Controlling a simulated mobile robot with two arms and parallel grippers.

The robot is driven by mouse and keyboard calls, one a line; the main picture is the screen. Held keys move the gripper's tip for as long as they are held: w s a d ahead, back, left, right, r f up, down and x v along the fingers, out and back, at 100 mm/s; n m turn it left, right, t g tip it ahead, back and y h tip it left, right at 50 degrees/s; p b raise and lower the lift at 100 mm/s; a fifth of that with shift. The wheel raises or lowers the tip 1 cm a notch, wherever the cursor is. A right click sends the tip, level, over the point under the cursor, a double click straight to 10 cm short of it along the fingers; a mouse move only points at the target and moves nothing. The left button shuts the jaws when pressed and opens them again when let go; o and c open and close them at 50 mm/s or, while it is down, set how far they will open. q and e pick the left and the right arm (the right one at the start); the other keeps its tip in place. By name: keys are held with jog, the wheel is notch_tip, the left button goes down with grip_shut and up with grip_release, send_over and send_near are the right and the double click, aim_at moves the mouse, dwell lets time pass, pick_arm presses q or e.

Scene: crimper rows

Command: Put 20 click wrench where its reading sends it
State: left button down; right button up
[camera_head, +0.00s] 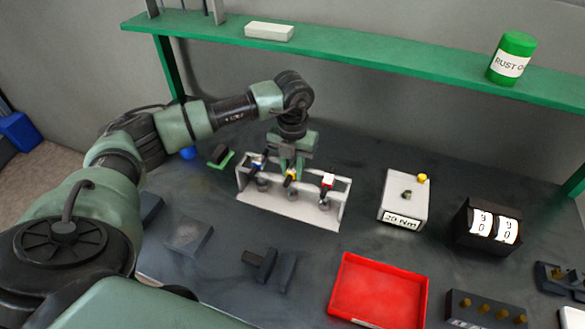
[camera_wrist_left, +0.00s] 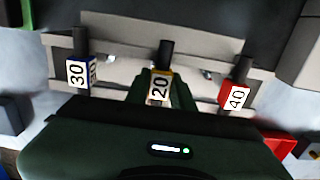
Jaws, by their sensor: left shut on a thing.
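The yellow-collared 20 click wrench (camera_head: 291,176) is in the middle place of a white rack (camera_head: 290,206). It shows its number 20 in the left wrist view (camera_wrist_left: 160,88). My left gripper (camera_head: 291,166) reaches down from above and is shut on this wrench. The wrench still appears at the rack, and I cannot tell whether it is lifted at all. A tester box (camera_head: 405,190) labelled 20 Nm, with a yellow button on top, stands right of the rack. A red tray (camera_head: 338,309) lies in front. My right gripper is not in view.
A blue 30 wrench (camera_wrist_left: 78,73) and a red 40 wrench (camera_wrist_left: 235,96) flank the held one closely. A black box with white number dials (camera_head: 481,222) stands at the right. A dark block with brass pegs (camera_head: 487,309) is front right. A green shelf (camera_head: 370,57) runs behind.

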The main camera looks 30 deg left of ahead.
pick_arm(q)
jog(key=c, duration=1.2)
grip_release()
jog(key=shift+r, duration=0.55)
notch_tip(320, 180, up, 11)
jog(key=b, duration=0.3)
jog(key=shift+r, duration=0.15)
